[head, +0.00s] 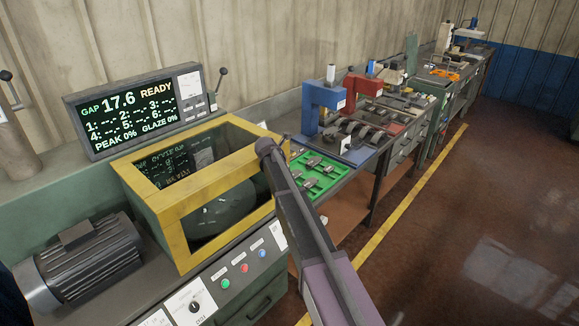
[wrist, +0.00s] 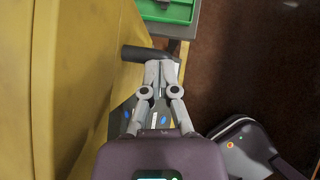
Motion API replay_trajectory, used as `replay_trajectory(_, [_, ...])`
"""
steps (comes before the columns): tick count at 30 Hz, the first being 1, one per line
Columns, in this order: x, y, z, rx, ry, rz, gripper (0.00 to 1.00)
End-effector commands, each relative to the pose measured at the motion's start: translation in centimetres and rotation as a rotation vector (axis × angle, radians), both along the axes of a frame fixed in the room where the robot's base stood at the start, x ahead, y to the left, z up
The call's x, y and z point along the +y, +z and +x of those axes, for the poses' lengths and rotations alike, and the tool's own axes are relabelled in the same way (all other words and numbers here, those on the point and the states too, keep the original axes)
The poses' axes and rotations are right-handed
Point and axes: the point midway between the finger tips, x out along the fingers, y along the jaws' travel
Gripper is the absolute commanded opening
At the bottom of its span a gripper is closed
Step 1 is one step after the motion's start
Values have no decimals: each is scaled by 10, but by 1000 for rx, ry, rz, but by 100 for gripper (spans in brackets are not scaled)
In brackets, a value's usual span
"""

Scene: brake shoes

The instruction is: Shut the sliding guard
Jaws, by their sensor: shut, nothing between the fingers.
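The sliding guard (head: 192,196) is a yellow-framed box with clear panels on the green machine, and a dark round part shows dimly inside. In the wrist view its yellow side (wrist: 90,80) fills the left. A short black bar (wrist: 150,54), which looks like a handle, juts right from that side. My gripper (wrist: 161,66) is shut and empty, its fingertips right at the bar; I cannot tell whether they touch it. In the head view my arm reaches up along the guard's right edge, and my fingertips cannot be made out.
A display (head: 135,108) reading READY stands behind the guard, with a motor (head: 82,262) at the left. A green tray (head: 318,172) of metal parts lies beyond the guard's right side. Benches with a blue press (head: 322,105) run farther back. The floor at right is open.

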Motion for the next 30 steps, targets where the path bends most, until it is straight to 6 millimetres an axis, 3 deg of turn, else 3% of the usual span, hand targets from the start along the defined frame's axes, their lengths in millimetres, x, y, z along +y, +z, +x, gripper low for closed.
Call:
replay_trajectory(11, [6, 0, -2, 0, 4, 0, 0])
replay_trajectory(20, [18, 8, -18, -2, 2, -2, 0])
replay_trajectory(30, [36, 36, -40, -3, 4, -3, 0])
